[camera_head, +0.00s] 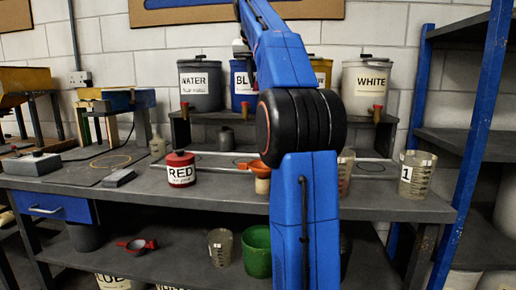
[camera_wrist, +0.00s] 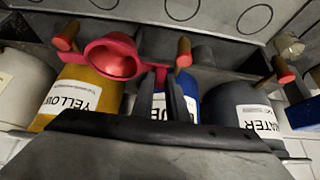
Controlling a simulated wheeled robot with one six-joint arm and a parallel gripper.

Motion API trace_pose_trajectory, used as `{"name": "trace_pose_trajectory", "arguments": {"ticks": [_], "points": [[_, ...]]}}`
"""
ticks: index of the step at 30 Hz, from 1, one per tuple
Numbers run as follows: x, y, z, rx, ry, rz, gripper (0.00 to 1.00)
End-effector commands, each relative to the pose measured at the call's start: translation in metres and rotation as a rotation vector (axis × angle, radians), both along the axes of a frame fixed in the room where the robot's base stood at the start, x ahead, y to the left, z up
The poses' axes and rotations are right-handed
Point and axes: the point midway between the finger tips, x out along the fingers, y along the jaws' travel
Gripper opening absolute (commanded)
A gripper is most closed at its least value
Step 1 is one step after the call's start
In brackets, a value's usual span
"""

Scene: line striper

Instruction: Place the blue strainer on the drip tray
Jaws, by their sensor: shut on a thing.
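My gripper (camera_wrist: 171,80) is shut on the handle of a red strainer (camera_wrist: 113,58) in the wrist view. The strainer's round bowl sticks out left of the fingers, in front of the supply cans. No blue strainer shows. In the head view my arm hides the gripper. An orange-red strainer (camera_head: 261,163) shows there above a pale cup, left of my arm. I cannot tell whether it is the held one. The drip tray (camera_head: 218,166) lies on the bench, a flat grey panel with ring marks, partly hidden by my arm. Its ringed surface also shows in the wrist view (camera_wrist: 222,14).
The WATER can (camera_head: 201,88), BLUE can (camera_head: 241,86) and WHITE can (camera_head: 367,84) stand on the back riser, with taps forward. A RED tin (camera_head: 180,170) and a cup marked 1 (camera_head: 415,174) stand on the bench. A blue-framed rack (camera_head: 466,150) bounds the right.

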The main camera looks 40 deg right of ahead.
Motion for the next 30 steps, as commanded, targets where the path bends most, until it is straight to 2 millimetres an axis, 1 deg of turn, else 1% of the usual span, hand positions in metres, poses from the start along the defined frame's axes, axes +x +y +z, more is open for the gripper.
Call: {"name": "trace_pose_trajectory", "arguments": {"ticks": [1,5,11,25,27,30], "points": [[-0.001,0.001,-0.008,0.001,0.002,0.0,0.0],[-0.001,0.001,-0.03,0.002,0.003,-0.001,0.0],[-0.001,0.001,-0.068,0.001,0.003,0.0,0.0],[-0.001,0.001,-0.17,0.002,0.003,-0.001,0.0],[-0.001,0.0,-0.183,0.002,0.003,-0.001,0.0],[-0.001,0.0,-0.196,0.001,0.002,0.0,0.0]]}}
